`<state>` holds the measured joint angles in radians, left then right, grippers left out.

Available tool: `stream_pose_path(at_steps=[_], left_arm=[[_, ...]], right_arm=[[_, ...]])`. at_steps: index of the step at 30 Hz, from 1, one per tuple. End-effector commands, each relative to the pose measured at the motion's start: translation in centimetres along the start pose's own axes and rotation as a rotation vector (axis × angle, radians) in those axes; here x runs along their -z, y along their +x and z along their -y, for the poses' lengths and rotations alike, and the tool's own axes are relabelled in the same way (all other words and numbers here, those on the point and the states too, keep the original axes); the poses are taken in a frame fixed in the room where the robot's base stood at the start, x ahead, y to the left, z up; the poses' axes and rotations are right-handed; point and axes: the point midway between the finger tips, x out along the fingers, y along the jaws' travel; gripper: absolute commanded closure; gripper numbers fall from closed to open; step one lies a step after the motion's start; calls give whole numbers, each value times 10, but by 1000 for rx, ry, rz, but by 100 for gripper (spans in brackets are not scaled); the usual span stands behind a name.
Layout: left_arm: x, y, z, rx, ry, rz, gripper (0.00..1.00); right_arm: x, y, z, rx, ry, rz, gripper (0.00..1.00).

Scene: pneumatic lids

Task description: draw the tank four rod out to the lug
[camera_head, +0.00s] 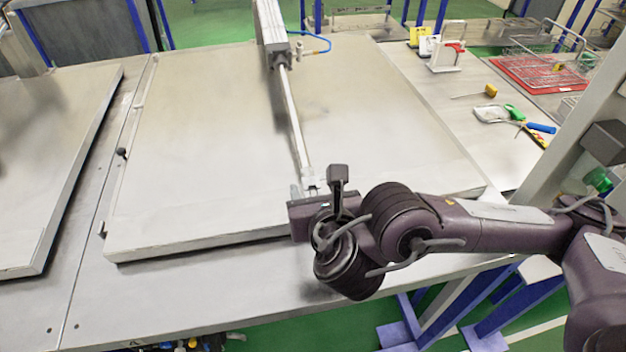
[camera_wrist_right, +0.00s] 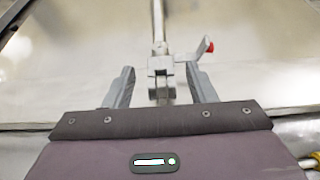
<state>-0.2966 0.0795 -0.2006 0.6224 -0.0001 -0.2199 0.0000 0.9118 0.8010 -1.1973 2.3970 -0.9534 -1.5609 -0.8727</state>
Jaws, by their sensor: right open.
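The rod (camera_head: 293,120) runs from the cylinder (camera_head: 272,32) at the back of the large metal lid down to a clevis fitting (camera_head: 311,181) near the lid's front edge. In the right wrist view the rod (camera_wrist_right: 158,22) comes down to the clevis (camera_wrist_right: 160,75), which has a small lever with a red tip (camera_wrist_right: 209,46) on its right. My right gripper (camera_wrist_right: 160,88) is open, one finger on each side of the clevis, with gaps visible. In the head view the right gripper (camera_head: 312,190) partly hides the clevis and the lug area. My left gripper is not in view.
The metal lid (camera_head: 200,150) covers the tank, and another lid (camera_head: 45,150) lies to the left. On the right bench are a wire basket on a red tray (camera_head: 545,72), a screwdriver (camera_head: 490,91) and other hand tools (camera_head: 540,128). A blue air hose (camera_head: 318,48) loops by the cylinder.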

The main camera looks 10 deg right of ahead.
Motion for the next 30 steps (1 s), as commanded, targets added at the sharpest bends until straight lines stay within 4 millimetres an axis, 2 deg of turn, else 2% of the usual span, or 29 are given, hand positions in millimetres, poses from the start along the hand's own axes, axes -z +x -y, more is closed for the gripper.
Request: stream_pose_path(at_steps=[3,9,30], left_arm=[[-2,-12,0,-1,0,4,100],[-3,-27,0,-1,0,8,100],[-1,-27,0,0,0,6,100]], right_arm=[[-2,-24,0,-2,1,-4,49],[-2,-49,-1,-1,-3,-4,49],[0,-53,0,0,-2,-1,49]])
